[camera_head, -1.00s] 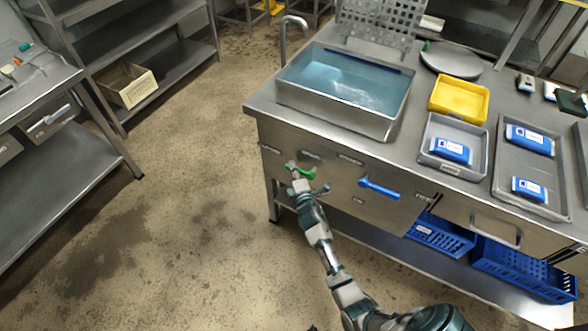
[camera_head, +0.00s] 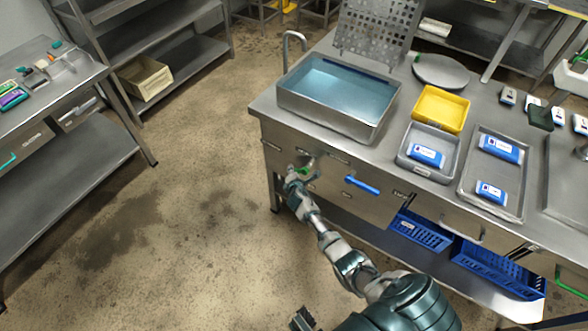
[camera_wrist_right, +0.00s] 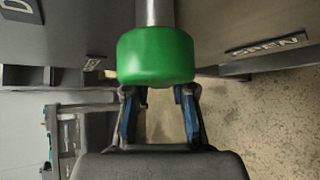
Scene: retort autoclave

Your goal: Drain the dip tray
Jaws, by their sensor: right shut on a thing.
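The dip tray (camera_head: 340,118) is a deep steel basin of blue liquid on the counter's left end. A green valve handle (camera_head: 306,170) is on the counter's front panel below it. In the wrist view its green end (camera_wrist_right: 156,58) fills the upper middle, on a steel stem. My right gripper (camera_head: 294,176) is at this handle, its two blue-padded fingers (camera_wrist_right: 158,94) shut on the green end, whose upper part hides the contact. A dark piece at the bottom edge looks like my left gripper (camera_head: 303,319); its fingers cannot be made out.
A blue handle (camera_head: 362,185) sits on the same panel, right of the green one. A yellow tray (camera_head: 440,107), a grey tray (camera_head: 404,160) and a larger tray (camera_head: 468,188) with blue packs stand on the counter. Blue crates (camera_head: 420,229) are below. The floor at left is clear.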

